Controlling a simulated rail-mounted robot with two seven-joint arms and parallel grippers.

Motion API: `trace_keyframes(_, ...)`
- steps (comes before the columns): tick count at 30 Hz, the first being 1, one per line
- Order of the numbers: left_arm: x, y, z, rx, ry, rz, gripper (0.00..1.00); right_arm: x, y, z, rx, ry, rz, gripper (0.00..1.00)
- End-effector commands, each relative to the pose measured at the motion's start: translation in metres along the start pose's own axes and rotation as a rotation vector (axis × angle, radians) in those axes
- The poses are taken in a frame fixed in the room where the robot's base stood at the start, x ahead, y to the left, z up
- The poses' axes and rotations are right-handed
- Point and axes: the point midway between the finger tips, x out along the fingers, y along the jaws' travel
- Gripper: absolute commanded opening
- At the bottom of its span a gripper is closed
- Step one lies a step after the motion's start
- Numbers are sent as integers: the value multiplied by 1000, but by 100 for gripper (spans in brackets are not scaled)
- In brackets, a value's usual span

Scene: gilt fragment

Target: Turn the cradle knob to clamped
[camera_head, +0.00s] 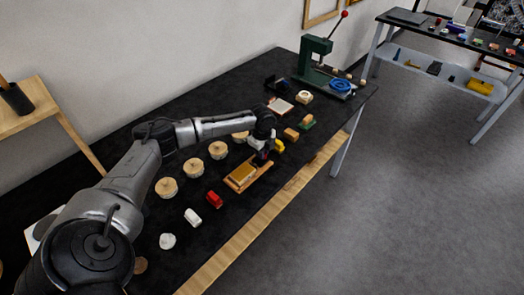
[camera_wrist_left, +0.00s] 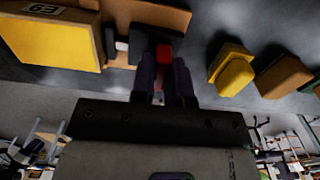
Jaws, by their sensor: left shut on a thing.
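The wooden cradle (camera_head: 265,176) lies on the black bench with a gilt block (camera_head: 241,174) on it. In the left wrist view the block (camera_wrist_left: 50,42) fills the upper left and bears a dark-on-white label, and the cradle's wood (camera_wrist_left: 160,17) shows beside it. My left gripper (camera_head: 261,160) is at the cradle's far end. In the wrist view its dark fingers (camera_wrist_left: 164,78) are closed around the red knob (camera_wrist_left: 164,53); only the knob's tip shows between them. The knob's marked setting cannot be read. My right gripper is not in view.
Round wooden pieces (camera_head: 166,187) stand in a row left of the cradle. Red (camera_head: 214,199) and white (camera_head: 193,217) pieces lie nearer. A yellow piece (camera_wrist_left: 233,71) sits close beside the gripper. A green press (camera_head: 316,62) stands at the far end.

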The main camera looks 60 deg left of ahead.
Motion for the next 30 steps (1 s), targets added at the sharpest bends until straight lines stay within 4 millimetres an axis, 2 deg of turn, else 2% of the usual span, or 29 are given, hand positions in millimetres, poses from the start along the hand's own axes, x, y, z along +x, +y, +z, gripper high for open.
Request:
trace_keyframes(8,-8,1,0,-169,1,4,0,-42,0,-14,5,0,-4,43)
trace_keyframes(15,-8,1,-1,-397,1,4,0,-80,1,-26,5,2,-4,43)
trace_keyframes(30,-5,0,-1,-872,2,5,0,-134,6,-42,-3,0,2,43)
